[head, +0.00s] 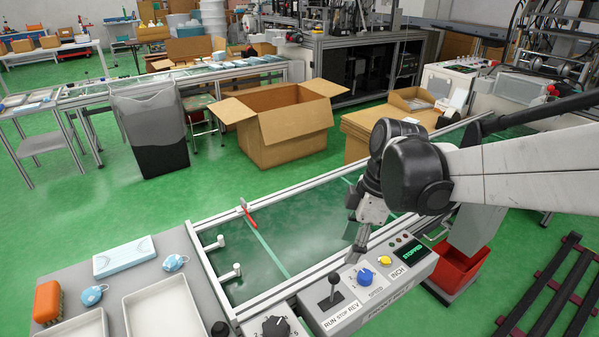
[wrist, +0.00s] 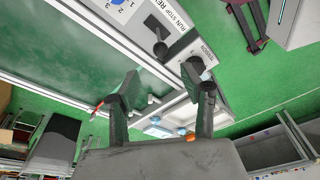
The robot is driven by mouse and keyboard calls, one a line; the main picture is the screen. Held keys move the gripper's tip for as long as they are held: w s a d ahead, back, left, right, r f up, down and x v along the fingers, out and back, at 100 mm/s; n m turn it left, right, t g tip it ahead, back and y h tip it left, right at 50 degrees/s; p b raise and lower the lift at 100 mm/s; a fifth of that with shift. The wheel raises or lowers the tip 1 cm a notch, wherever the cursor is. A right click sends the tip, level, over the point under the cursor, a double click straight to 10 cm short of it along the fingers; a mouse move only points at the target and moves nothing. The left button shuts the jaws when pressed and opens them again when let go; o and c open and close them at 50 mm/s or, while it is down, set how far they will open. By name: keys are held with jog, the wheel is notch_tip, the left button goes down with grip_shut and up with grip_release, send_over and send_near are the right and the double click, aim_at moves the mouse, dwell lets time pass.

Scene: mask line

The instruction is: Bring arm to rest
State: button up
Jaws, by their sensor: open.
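My arm comes in from the right in the head view. My gripper (head: 357,250) points down above the belt's near rail, close behind the control box (head: 345,318). In the wrist view my gripper (wrist: 160,76) has its two fingers spread apart with nothing between them. The control box has a black lever (head: 332,288) marked RUN STOP REV, a blue knob (head: 365,276), a yellow button (head: 384,261) and a green display (head: 411,252) reading STOPPED. The lever also shows in the wrist view (wrist: 160,40). Whether a fingertip touches anything, I cannot tell.
The green belt (head: 300,225) looks bare except for a red piece (head: 247,213) at its far rail. A grey side table (head: 75,285) holds trays, a blue pack (head: 124,256) and an orange item (head: 47,302). A red bin (head: 458,268) stands right; an open carton (head: 280,125) stands behind.

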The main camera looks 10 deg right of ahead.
jog(key=shift+r, duration=0.2)
jog(key=s+r+m+t+h+p, duration=0.1)
jog(key=s+r+m+t+p, duration=0.2)
jog(key=r+m+p, duration=0.2)
jog(key=s+r+m+t+h+p, duration=0.1)
jog(key=s+r+m+t+p, duration=0.3)
jog(key=r+m, duration=0.6)
jog(key=shift+s+a+h+p, duration=0.2)
jog(key=shift+a+h+p, duration=0.1)
jog(key=shift+p, duration=0.1)
jog(key=shift+f, duration=0.1)
jog(key=shift+c, duration=0.5)
